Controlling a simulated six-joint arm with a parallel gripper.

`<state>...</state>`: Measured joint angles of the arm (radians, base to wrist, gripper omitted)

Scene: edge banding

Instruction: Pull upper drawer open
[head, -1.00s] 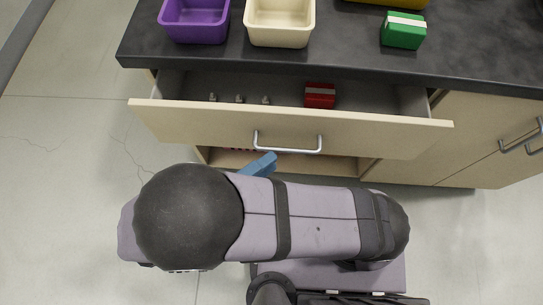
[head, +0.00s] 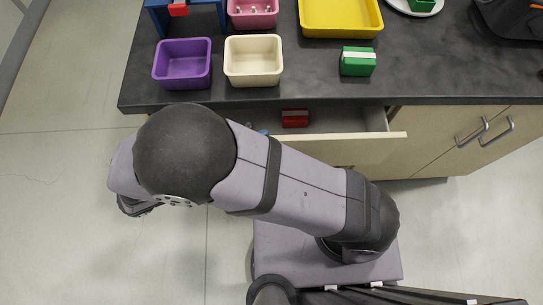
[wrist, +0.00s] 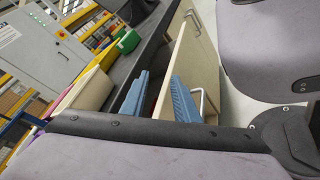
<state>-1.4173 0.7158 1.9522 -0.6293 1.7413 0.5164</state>
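The upper drawer (head: 375,146) is pulled partway out below the counter; my arm hides most of its front and its handle in the head view. Its pale front panel also shows in the wrist view (wrist: 196,58), with the metal handle (wrist: 203,97) on its outer side. My gripper (wrist: 160,77) has two blue fingers, spread apart. One finger appears on the drawer's inner side, the other on the outer side, close to the handle. I cannot tell whether either finger touches. In the head view only a bit of blue finger shows beside my arm.
A red box (head: 295,118) lies in the drawer. On the dark counter (head: 300,95) stand purple (head: 182,64), cream (head: 253,60), pink (head: 252,12) and yellow (head: 340,15) bins and a green box (head: 357,61). Cabinet doors (head: 490,130) are at right. The floor at left is clear.

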